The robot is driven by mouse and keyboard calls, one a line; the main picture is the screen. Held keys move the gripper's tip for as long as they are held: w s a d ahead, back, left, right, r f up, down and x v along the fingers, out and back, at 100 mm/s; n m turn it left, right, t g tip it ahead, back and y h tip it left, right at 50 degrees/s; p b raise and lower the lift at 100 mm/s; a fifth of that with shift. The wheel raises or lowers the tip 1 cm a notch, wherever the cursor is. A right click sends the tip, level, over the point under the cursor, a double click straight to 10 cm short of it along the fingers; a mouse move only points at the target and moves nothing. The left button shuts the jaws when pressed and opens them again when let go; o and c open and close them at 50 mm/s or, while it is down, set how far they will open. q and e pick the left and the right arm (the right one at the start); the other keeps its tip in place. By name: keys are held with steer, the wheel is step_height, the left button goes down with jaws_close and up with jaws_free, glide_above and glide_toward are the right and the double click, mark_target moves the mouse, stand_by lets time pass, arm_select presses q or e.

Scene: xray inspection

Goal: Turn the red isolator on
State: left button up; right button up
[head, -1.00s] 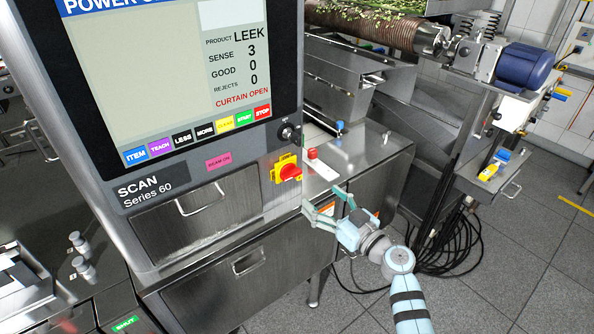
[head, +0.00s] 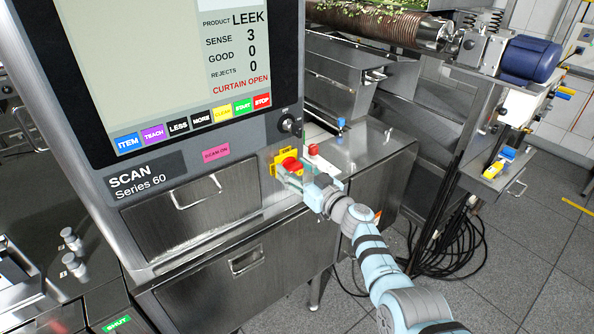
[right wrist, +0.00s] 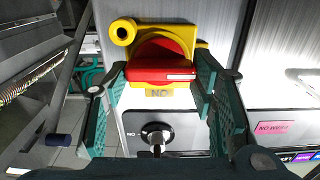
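The red isolator (head: 291,164) is a red rotary handle on a yellow plate, on the front of the scanner cabinet right of the drawer. In the right wrist view the red handle (right wrist: 160,70) lies crosswise with a white mark at its right end, beside an upside-down "ON" label. My right gripper (right wrist: 158,100) is open, with one green finger at each side of the handle. I cannot tell whether the fingers touch it. In the head view the right gripper (head: 305,182) is in front of the isolator and partly hides it. My left gripper is not in view.
A black key switch (head: 289,124) sits above the isolator; it also shows in the right wrist view (right wrist: 156,135). The scanner screen (head: 180,60) is to the upper left. A red button (head: 313,149) on a white box stands just right of the isolator.

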steer(key=c, duration=0.4)
steer(key=shift+w+f+m+b, duration=0.1)
steer(key=shift+f+m+b, duration=0.05)
steer(key=shift+m+b, duration=0.9)
steer(key=shift+m, duration=0.35)
steer(key=o, duration=1.2)
steer(key=shift+d, duration=0.1)
steer(key=shift+c, duration=0.2)
